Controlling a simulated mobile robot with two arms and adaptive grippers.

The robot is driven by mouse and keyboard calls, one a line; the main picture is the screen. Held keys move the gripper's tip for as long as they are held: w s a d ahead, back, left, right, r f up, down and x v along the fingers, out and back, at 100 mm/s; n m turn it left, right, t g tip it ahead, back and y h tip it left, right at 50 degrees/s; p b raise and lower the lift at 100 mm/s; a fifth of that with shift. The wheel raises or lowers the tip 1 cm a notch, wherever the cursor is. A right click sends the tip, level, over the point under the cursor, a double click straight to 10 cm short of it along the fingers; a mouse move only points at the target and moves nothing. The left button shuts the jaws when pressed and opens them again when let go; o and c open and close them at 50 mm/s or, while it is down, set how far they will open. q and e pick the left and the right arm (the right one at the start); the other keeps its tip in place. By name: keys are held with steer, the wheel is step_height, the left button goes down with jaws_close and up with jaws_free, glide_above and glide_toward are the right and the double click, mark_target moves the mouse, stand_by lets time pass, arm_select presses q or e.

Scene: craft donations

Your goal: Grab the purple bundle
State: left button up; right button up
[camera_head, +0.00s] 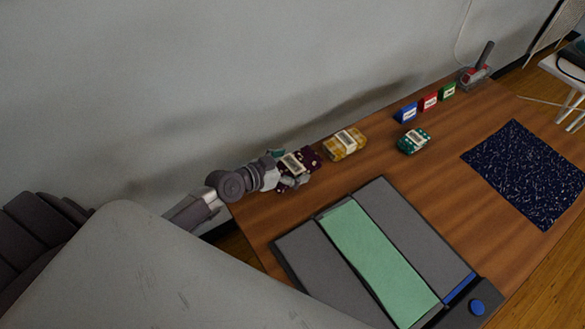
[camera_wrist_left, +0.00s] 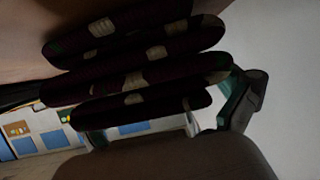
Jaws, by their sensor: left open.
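The purple bundle (camera_head: 304,159) is a dark purple folded stack with light patches and a pale label band, at the left end of the wooden table in the head view. My left gripper (camera_head: 288,174) is open at the bundle's left end, its fingers close around that end. In the left wrist view the bundle (camera_wrist_left: 140,75) fills the upper middle, its folded layers showing. One green-grey finger of my left gripper (camera_wrist_left: 240,105) shows beside the layers at the right. Whether the fingers touch the cloth is unclear. My right gripper does not show.
A yellow bundle (camera_head: 345,143) lies just right of the purple one, and a green bundle (camera_head: 413,141) further right. Small blue, red and green cards (camera_head: 429,102) stand behind. A grey tray with a green panel (camera_head: 372,255) lies in front; a dark speckled mat (camera_head: 527,172) lies right.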

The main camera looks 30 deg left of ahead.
arm_select(q)
steer(key=shift+s, duration=0.1)
steer(key=c, duration=1.2)
steer(key=shift+c, duration=0.2)
